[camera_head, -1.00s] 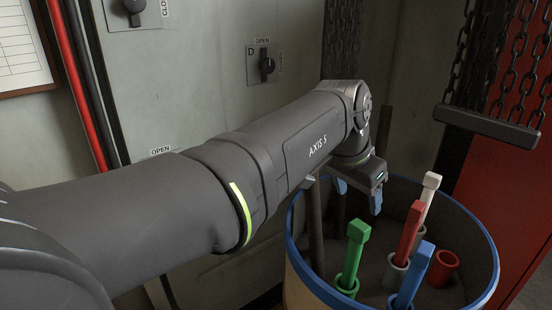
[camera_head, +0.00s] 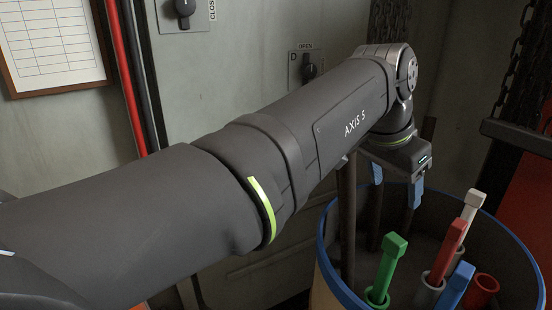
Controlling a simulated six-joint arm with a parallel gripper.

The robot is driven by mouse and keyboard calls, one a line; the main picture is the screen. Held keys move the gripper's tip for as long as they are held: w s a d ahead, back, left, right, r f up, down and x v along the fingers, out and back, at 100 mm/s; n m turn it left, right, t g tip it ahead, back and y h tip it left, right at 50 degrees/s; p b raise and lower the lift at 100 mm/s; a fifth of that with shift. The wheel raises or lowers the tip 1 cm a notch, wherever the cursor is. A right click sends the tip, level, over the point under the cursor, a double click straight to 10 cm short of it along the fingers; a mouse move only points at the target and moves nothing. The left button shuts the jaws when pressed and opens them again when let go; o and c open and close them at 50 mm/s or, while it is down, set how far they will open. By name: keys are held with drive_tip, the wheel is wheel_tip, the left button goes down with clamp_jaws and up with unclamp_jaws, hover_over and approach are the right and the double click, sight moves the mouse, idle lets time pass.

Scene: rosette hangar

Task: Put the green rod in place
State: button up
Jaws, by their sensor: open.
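The green rod (camera_head: 389,266) stands upright with a slight lean, its lower end inside a green socket (camera_head: 377,297) in the round, blue-rimmed tub (camera_head: 324,262). It has a squared head on top. My gripper (camera_head: 396,183) is above and behind the rod, over the back of the tub. Its two blue-tipped fingers are apart, with nothing seen between them. The rod's bottom end is hidden in the socket, and the picture's lower edge cuts off the front of the tub.
A red rod (camera_head: 445,252) in a grey socket, a white rod (camera_head: 471,208) and a blue rod (camera_head: 456,287) stand close to the right. A red socket (camera_head: 483,288) looks empty. Chains with a bar (camera_head: 516,134) hang at right. A wall panel with switches (camera_head: 307,69) is behind.

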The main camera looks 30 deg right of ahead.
sight(398, 238)
idle(0.4)
drive_tip(key=x, duration=1.7)
drive_tip(key=shift+d+f, duration=0.1)
drive_tip(key=shift+f, duration=0.15)
drive_tip(key=shift+r, duration=0.3)
